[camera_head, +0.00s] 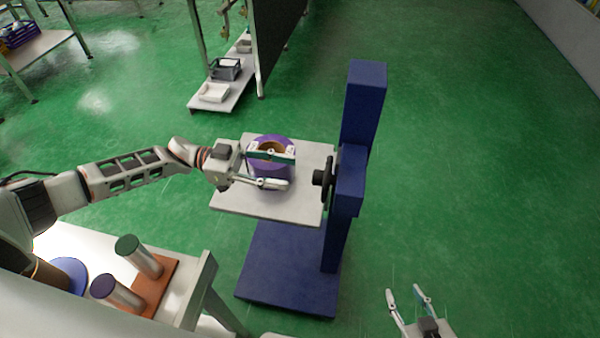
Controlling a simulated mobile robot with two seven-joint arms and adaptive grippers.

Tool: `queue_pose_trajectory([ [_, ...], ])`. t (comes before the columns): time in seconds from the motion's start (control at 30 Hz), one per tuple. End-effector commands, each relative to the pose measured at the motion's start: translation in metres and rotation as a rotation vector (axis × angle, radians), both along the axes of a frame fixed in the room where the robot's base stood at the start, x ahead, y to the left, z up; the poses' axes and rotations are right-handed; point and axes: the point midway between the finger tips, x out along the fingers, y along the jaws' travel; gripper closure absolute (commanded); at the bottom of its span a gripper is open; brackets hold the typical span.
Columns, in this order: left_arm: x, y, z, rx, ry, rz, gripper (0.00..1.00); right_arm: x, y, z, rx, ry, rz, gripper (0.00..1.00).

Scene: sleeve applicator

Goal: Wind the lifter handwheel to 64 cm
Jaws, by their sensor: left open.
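The blue lifter (362,110) has a tall column, a base on the floor and a light grey platform (240,200). A black handwheel (322,178) sticks out of the blue carriage at the platform's right edge. A purple roll (268,141) with a brown inside stands on the platform. My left gripper (287,168) is open, its fingers spread over and in front of the roll, tips pointing right, a little short of the handwheel. I cannot tell whether they touch the roll. My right gripper (407,296) is open and empty at the bottom, right of the lifter base. No height scale is readable.
A white table (192,292) at lower left holds an orange-brown stand (157,285) with two metal cylinders and a blue disc (69,274). A shelf (236,92) with trays stands behind the platform. The green floor right of the lifter is clear.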

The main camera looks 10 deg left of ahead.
Motion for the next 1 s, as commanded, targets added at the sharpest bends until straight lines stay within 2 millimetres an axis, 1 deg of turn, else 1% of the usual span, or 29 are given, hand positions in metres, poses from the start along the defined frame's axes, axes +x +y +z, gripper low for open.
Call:
queue_pose_trajectory([
  [0.03,0.001,0.011,-0.001,0.003,0.001,0.002,0.58,0.0,0.0,0.0,0.0,0.0,0.0,0.6],
  [0.13,0.0,0.029,-0.001,0.002,0.001,0.002,0.58,0.0,0.0,0.0,0.0,0.0,0.0,0.6],
  [0.2,0.0,0.039,-0.001,0.002,0.002,0.002,0.58,0.0,0.0,0.0,0.001,0.0,-0.001,0.6],
  [0.33,0.0,0.05,0.0,0.0,0.001,0.0,0.58,0.0,0.0,0.0,0.001,0.0,-0.001,0.6],
  [0.5,0.0,0.056,0.0,0.0,0.001,0.0,0.58,0.0,0.0,0.0,0.001,0.0,-0.001,0.6],
  [0.8,-0.001,0.055,0.0,-0.001,-0.017,-0.001,0.58,0.0,0.001,0.0,0.001,-0.001,0.0,0.6],
  [0.87,-0.002,0.055,-0.001,-0.002,-0.059,-0.002,0.58,0.0,0.001,0.0,0.002,0.0,0.0,0.6],
  [0.97,-0.007,0.054,-0.001,-0.007,-0.202,-0.005,0.58,0.0,0.001,0.0,0.003,0.0,-0.001,0.6],
  [1.0,-0.01,0.054,-0.001,-0.011,-0.285,-0.006,0.58,0.0,0.002,0.0,0.003,0.0,-0.001,0.6],
])
